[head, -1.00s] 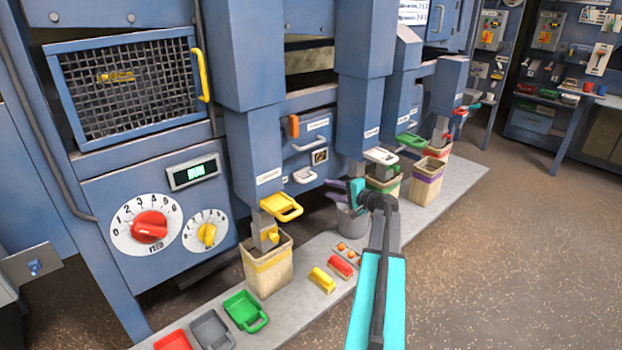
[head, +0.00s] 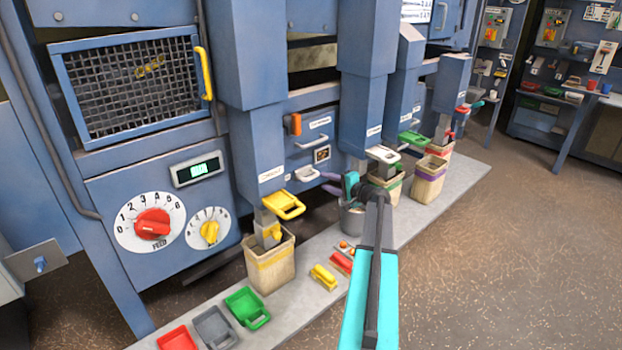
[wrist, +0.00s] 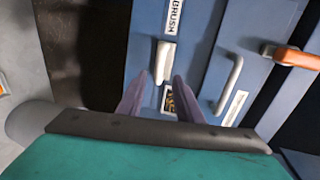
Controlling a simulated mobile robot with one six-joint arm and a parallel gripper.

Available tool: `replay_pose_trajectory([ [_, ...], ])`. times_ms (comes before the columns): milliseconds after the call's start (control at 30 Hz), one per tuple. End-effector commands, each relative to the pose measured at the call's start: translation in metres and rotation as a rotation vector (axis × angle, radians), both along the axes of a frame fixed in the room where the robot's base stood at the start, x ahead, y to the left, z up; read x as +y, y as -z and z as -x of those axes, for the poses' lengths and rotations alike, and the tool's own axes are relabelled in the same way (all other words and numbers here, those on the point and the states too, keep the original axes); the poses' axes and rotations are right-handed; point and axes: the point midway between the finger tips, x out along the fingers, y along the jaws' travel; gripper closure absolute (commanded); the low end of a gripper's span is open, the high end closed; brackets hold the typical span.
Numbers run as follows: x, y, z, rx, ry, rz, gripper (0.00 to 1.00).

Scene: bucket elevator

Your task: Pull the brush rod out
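The brush rod's pale grey handle (head: 307,173) sticks out low on the blue machine front. In the wrist view the handle (wrist: 165,62) is just beyond and between my fingertips, beside a label (wrist: 174,15) reading BRUSH. My gripper (head: 331,183) has purple fingers and points left toward the handle in the head view. In the wrist view my gripper (wrist: 162,80) is open, with a gap between its two fingers. Contact with the handle cannot be made out. The rod behind the handle is hidden inside the machine.
A grey bar handle (head: 311,140) and an orange handle (head: 295,124) sit just above. A chute with a white slide handle (head: 382,154) stands close right of my gripper. A grey bucket (head: 351,219) is below. A yellow slide handle (head: 284,205) is to the left.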

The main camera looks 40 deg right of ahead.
Motion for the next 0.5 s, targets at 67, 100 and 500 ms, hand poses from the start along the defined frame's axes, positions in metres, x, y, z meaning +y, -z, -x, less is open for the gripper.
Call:
replay_pose_trajectory([
  [67, -0.002, 0.002, -0.012, 0.0, -0.001, -0.001, 0.67],
  [100, -0.002, 0.003, -0.017, 0.0, 0.0, -0.001, 0.67],
  [500, -0.006, 0.014, -0.065, 0.001, 0.0, -0.001, 0.67],
])
